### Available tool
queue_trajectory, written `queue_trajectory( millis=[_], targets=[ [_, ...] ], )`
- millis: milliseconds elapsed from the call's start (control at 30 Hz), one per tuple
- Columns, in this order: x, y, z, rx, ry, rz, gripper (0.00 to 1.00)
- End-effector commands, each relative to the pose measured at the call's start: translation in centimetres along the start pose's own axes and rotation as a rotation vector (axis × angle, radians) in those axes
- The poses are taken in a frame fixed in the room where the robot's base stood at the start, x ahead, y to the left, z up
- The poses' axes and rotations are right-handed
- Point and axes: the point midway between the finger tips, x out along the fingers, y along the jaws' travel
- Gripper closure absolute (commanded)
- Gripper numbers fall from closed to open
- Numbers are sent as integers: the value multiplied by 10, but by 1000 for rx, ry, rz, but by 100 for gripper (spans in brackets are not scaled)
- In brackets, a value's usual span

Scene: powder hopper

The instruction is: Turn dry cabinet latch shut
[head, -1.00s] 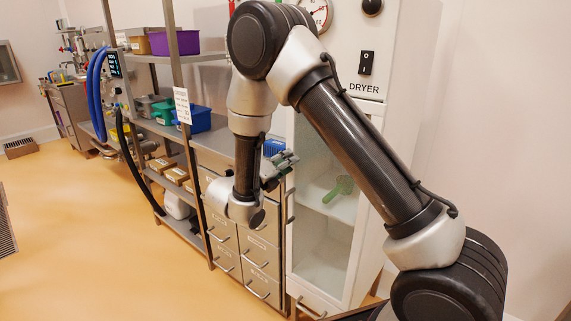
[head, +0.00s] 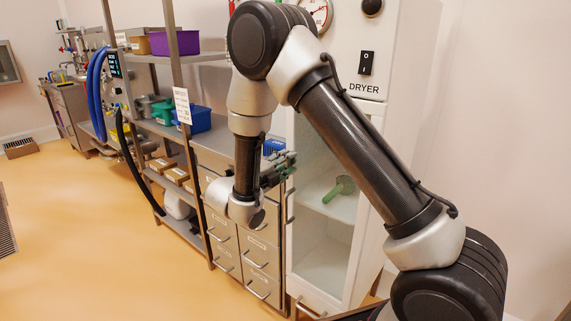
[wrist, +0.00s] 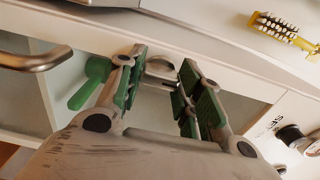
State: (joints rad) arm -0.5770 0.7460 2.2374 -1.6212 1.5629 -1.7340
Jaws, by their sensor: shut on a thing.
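The white dry cabinet (head: 398,125), labelled DRYER, has a glass-fronted door that looks closed. My gripper (head: 287,163) is at the left edge of this door, partway up. In the wrist view my gripper (wrist: 162,75) has its two green-padded fingers on either side of the small metal latch (wrist: 160,68) and is shut on it. The fingers partly cover the latch, and its exact angle is hard to tell. In the head view my gripper hides the latch.
A green scoop (head: 340,188) lies on a shelf behind the glass. A curved metal door handle (wrist: 32,60) is beside my gripper in the wrist view. Steel drawers (head: 260,255) and a shelf rack with a blue bin (head: 196,120) stand left. The floor (head: 100,240) is clear.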

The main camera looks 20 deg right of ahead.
Motion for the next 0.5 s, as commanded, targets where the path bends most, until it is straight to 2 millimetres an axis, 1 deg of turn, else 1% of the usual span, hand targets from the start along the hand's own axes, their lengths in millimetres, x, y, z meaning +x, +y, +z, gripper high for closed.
queue_trajectory(
  millis=[333, 367, 400, 467, 500],
  targets=[
    [0, 0, 1, -3, -2, 1, 88],
    [0, 0, 1, -2, -2, 1, 63],
    [0, 0, 1, -2, -2, 1, 55],
    [0, 0, 1, -2, -2, 1, 44],
    [0, 0, 0, -2, -2, 1, 43]
  ],
)
